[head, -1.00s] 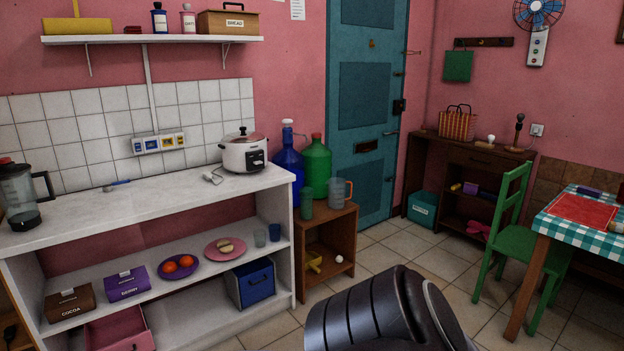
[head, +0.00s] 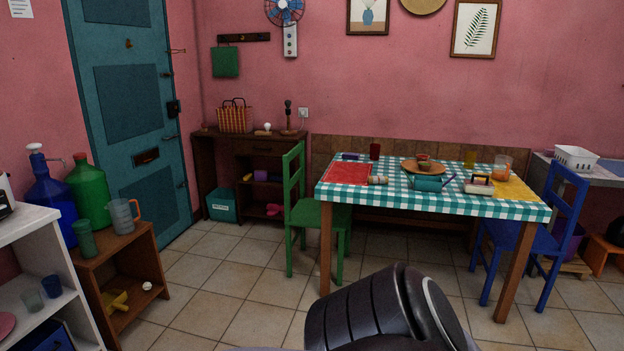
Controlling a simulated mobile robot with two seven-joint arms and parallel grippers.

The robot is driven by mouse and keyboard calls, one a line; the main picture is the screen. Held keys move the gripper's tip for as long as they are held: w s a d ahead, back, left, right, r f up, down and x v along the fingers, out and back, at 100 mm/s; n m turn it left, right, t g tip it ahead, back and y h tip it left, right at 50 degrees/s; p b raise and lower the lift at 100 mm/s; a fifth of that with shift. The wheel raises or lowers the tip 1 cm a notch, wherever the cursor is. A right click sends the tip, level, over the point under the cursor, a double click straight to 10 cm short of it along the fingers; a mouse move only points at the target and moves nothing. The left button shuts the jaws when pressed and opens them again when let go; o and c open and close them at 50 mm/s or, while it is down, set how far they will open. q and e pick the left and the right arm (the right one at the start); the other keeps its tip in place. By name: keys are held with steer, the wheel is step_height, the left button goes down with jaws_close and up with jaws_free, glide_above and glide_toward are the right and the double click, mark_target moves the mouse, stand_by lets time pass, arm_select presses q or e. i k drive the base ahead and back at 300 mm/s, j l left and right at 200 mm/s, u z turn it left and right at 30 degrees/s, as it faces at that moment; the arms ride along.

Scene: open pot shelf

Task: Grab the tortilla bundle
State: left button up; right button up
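I cannot make out a tortilla bundle for certain. The dining table (head: 520,208) with a teal checked cloth stands right of centre. On it lie a small pale roll-like thing (head: 377,180), a teal item (head: 427,184), a small pale-and-dark item (head: 479,185) and a brown round plate (head: 410,166) with small things on it. They are too small to identify surely. Neither of my grippers is in view; only a dark link of my own arm shows at the bottom.
A green chair (head: 318,214) stands left of the table and a blue chair (head: 538,235) at its right. A wooden cube shelf (head: 150,255) with a jug (head: 123,215) is at the left. Tiled floor (head: 240,285) is clear before the table.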

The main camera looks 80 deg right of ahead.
mark_target(373, 179)
steer(key=z, duration=3)
steer(key=i+j+u, duration=0.4)
steer(key=i+u, duration=0.4)
steer(key=i, duration=0.8)
steer(key=i+j, duration=0.15)
steer(key=i, duration=0.45)
steer(key=i+j+z, duration=0.1)
steer(key=i+z, duration=0.35)
steer(key=i+j+z, duration=0.15)
steer(key=z, duration=0.3)
steer(key=i+j+z, duration=0.25)
steer(key=z, duration=0.2)
steer(key=i+j+z, duration=0.2)
steer(key=z, duration=0.25)
steer(key=j, duration=0.1)
